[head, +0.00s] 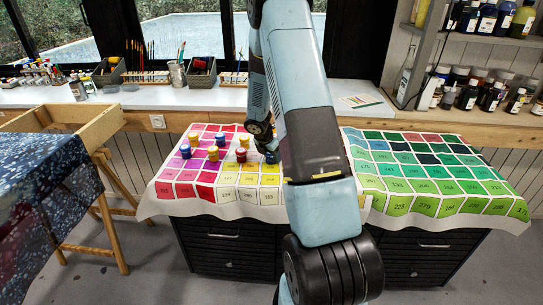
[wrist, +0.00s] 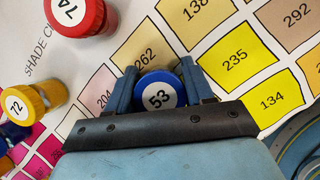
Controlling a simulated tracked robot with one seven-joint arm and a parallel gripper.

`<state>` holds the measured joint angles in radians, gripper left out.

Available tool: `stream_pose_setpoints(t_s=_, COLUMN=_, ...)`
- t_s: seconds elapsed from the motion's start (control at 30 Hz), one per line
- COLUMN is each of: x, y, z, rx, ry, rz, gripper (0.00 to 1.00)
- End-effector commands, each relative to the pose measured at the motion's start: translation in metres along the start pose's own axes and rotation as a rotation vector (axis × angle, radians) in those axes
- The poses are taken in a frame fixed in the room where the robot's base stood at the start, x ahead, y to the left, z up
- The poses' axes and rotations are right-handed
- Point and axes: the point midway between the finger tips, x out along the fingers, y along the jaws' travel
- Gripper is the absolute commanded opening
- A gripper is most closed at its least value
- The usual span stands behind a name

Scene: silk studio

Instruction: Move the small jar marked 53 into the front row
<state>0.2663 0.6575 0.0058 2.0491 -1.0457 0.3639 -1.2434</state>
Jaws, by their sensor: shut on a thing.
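The small jar marked 53 (wrist: 158,92) has a blue lid with a white label. In the wrist view it sits between the two blue fingers of my gripper (wrist: 160,76), which is shut on it. In the head view my gripper (head: 269,152) is low over the shade chart (head: 250,197), at the right end of the group of small jars, and my arm hides most of that spot. I cannot tell whether the jar touches the chart. The jar marked 74 (wrist: 75,14) has a red lid; the jar marked 72 (wrist: 18,103) has a yellow lid.
Other small jars with blue and yellow lids, such as this blue-lidded one (head: 186,150), stand left of my gripper on the chart. The chart's coloured squares nearer the front edge are clear. A green chart (head: 440,175) lies to the right, and shelves of bottles (head: 490,90) stand behind.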

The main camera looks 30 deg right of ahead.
Motion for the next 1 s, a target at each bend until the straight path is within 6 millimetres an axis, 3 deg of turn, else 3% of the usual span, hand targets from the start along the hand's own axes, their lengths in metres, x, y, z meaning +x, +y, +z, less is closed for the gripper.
stream_pose_setpoints(t_s=0.1, x=0.001, y=0.000, z=-0.001, rx=0.000, ry=0.000, rz=0.000, gripper=0.20)
stream_pose_setpoints(t_s=0.13, x=0.001, y=0.000, z=-0.001, rx=0.000, ry=0.000, rz=0.000, gripper=0.53)
stream_pose_setpoints(t_s=0.4, x=0.001, y=0.000, z=-0.001, rx=0.000, ry=0.000, rz=0.000, gripper=0.77)
stream_pose_setpoints(t_s=0.77, x=-0.005, y=0.000, z=0.001, rx=0.001, ry=-0.001, rz=0.002, gripper=0.77)
stream_pose_setpoints(t_s=1.0, x=-0.040, y=0.000, z=0.001, rx=0.002, ry=-0.001, rz=0.002, gripper=0.77)
